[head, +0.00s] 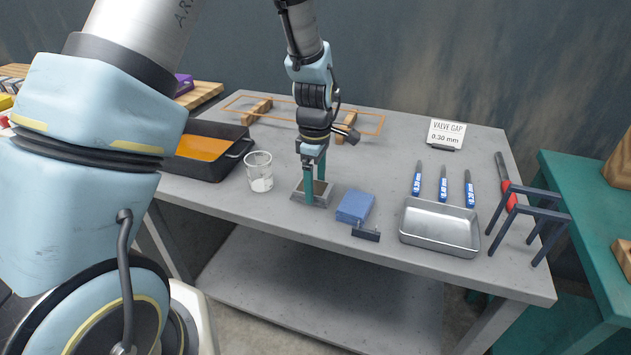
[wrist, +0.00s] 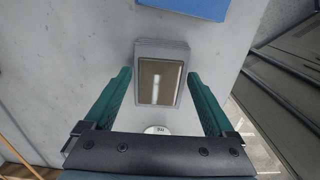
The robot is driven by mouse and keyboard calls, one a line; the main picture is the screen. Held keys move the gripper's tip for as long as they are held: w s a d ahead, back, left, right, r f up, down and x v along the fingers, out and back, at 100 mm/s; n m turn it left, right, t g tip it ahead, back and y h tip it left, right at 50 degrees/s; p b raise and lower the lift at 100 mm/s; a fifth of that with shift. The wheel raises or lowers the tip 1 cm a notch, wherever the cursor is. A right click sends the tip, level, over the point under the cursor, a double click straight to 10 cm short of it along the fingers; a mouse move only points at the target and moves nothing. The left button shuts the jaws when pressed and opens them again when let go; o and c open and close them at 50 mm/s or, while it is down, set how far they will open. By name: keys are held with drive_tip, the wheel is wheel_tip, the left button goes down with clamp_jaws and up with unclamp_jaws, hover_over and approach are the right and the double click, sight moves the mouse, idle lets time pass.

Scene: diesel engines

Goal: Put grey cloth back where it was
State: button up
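A grey, layered rectangular piece (head: 298,196) lies on the grey table under my gripper (head: 315,188). It looks like the folded grey cloth, though I cannot be sure. In the wrist view its grey edge (wrist: 161,46) surrounds a brownish, shiny rectangle (wrist: 148,82); I cannot tell whether that is a separate thing. My gripper (wrist: 160,78) is open, with its two green fingers pointing down on either side of this piece. In the wrist view there are gaps between the fingers and its sides. The fingers hide part of it in the head view.
A blue folded block (head: 355,206) lies just right, with a small dark tool (head: 366,234) before it. A glass beaker (head: 259,172) and black pan (head: 202,168) stand left. A metal tray (head: 440,228), blue-handled tools (head: 443,184) and dark frame stands (head: 530,212) are right.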

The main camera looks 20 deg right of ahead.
sight(315, 187)
drive_tip(key=shift+o, duration=0.6)
drive_tip(key=shift+r, duration=0.3)
wheel_tip(315, 187, up, 12)
drive_tip(key=f+b, duration=0.1)
drive_tip(key=b, duration=0.2)
drive_tip(key=s+a+f+m, duration=0.1)
drive_tip(key=a+m, duration=0.4)
drive_tip(key=a, duration=1)
drive_tip(key=s+a+f+m+t, duration=0.1)
drive_tip(key=a+m, duration=0.4)
drive_tip(key=a, duration=1.1)
drive_tip(key=shift+s+m+t, duration=0.3)
drive_tip(key=shift+s, duration=0.4)
